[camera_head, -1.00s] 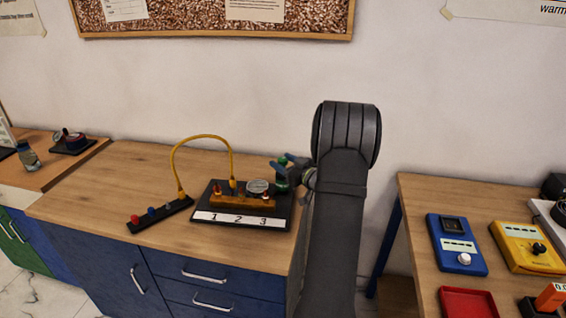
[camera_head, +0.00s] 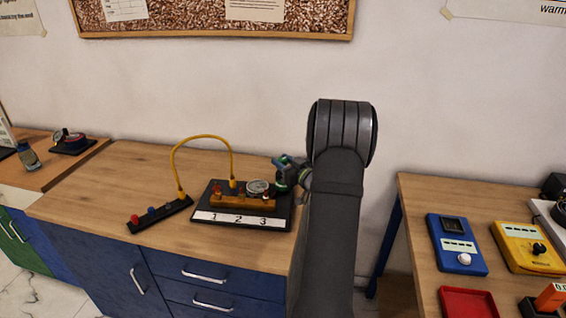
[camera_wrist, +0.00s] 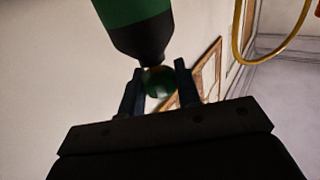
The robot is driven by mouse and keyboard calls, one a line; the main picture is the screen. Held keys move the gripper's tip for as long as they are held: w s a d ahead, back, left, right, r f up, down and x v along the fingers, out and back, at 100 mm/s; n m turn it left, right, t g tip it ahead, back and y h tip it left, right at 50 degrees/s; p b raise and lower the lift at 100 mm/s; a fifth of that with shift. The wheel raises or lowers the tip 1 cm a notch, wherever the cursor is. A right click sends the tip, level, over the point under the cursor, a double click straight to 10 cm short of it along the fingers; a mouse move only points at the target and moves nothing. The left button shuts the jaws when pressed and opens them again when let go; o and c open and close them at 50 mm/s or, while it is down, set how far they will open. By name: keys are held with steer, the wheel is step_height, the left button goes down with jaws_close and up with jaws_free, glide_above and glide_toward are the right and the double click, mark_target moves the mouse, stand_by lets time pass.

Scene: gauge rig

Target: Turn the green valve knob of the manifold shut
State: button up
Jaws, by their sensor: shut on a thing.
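The manifold (camera_head: 230,200) is a brass-coloured block with a round gauge (camera_head: 258,187) on a black base whose white strip reads 1, 2, 3. In the wrist view the green valve knob (camera_wrist: 160,82) sits between the two fingers of my gripper (camera_wrist: 160,88), which is shut on it. A green and black cylinder (camera_wrist: 138,28) with a brass neck meets the knob there. In the head view my gripper (camera_head: 288,172) is at the manifold's right end, with green parts partly hidden by the fingers and wrist.
A yellow hose (camera_head: 203,137) arches from the manifold to a black strip (camera_head: 160,214) with coloured caps on its left. The wooden top is clear left of these. A blue meter (camera_head: 456,245) and a red tray (camera_head: 468,302) are on the right table.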

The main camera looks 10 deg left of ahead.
steer(key=m+t+h, duration=0.4)
steer(key=h, duration=0.1)
steer(key=shift+s+a+m+h, duration=0.1)
steer(key=shift+m+h, duration=0.2)
steer(key=shift+m+t+h, duration=0.8)
steer(key=shift+h, duration=0.6)
steer(key=o, duration=0.9)
steer(key=shift+o, duration=0.2)
steer(key=v, duration=1.7)
steer(key=shift+s, duration=0.2)
